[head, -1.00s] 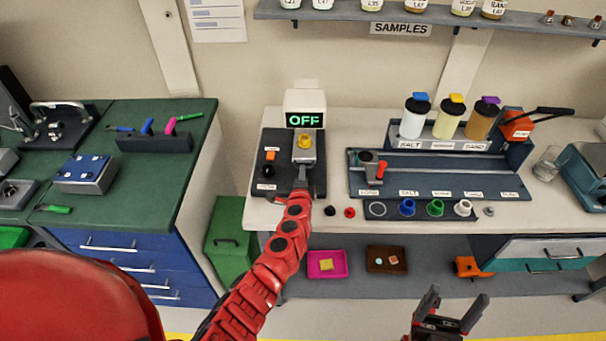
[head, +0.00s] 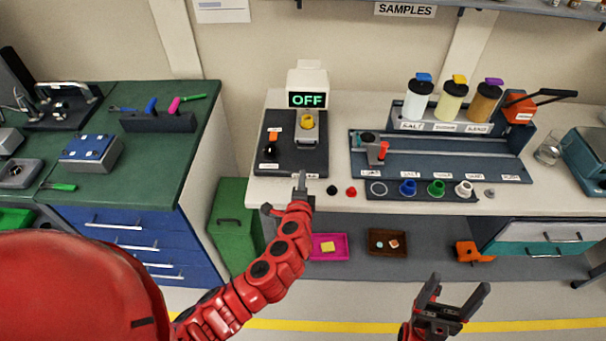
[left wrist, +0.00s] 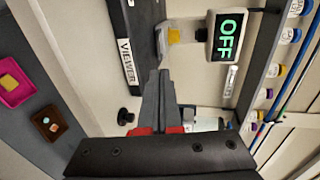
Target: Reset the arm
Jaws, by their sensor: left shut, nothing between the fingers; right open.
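My left arm reaches in from the left in the head view. My left gripper (head: 301,184) is shut and empty, over the front edge of the bench, just in front of the dark base of the viewer device (head: 293,164). In the left wrist view its closed fingers (left wrist: 158,85) point toward the device, whose "VIEWER" label shows. The device's display (head: 307,100) reads OFF; it also shows in the left wrist view (left wrist: 229,36). A yellow piece (head: 307,121) sits below the display. My right gripper (head: 452,296) is open and empty, low in front of the bench.
A dark rail tray (head: 440,172) and several bottles stand right of the device on the white bench. A black knob (head: 331,190) and a red knob (head: 351,191) lie near its front edge. A pink tray (head: 329,255) is below. A green bench (head: 150,165) stands left.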

